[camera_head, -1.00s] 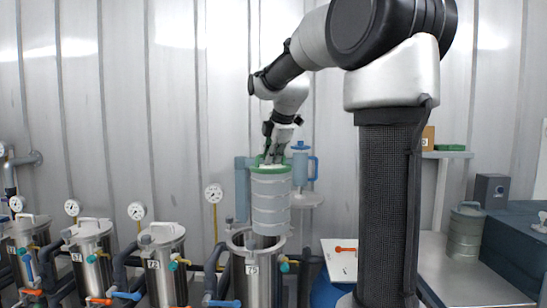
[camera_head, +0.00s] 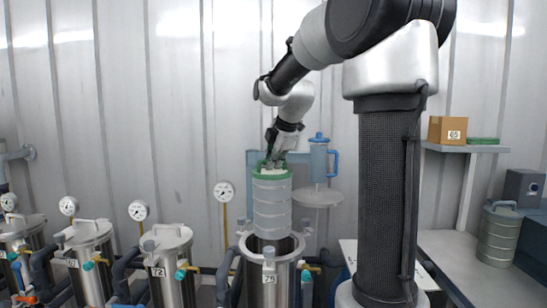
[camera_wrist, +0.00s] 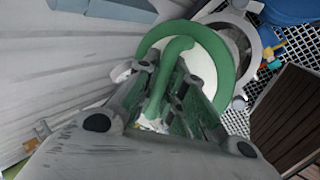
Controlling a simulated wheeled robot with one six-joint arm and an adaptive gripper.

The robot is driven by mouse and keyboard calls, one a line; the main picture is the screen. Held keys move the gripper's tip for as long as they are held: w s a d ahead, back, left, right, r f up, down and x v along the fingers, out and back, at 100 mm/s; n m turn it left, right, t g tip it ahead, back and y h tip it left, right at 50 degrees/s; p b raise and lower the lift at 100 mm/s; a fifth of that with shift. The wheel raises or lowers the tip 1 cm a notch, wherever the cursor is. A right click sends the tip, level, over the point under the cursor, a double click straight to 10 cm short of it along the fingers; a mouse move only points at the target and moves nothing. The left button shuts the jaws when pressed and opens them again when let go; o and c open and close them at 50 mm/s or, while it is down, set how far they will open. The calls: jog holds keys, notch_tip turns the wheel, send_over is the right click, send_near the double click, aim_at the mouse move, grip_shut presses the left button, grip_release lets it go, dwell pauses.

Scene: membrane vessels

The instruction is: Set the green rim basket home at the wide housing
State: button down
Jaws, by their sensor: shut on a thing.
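The green rim basket (camera_head: 271,208) is a pale grey ribbed cylinder with a green rim and handle. My gripper (camera_head: 270,162) is shut on its handle and holds it upright. In the wrist view my gripper (camera_wrist: 168,115) grips the green handle, and the basket's green rim (camera_wrist: 228,62) shows around it.
Lidded steel housings (camera_head: 168,262) with gauges, hoses and valves stand in a row at the left. A grey-green canister (camera_head: 497,235) and a cardboard box (camera_head: 447,129) are at the right.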

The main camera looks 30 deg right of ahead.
aim_at(282, 230)
notch_tip(282, 230, down, 30)
dwell(3.7)
jog(key=shift+f, duration=0.25)
dwell(0.6)
jog(key=c, duration=1.4)
grip_release()
jog(key=shift+c, duration=0.2)
jog(key=v, duration=1.2)
jog(key=shift+a, duration=0.1)
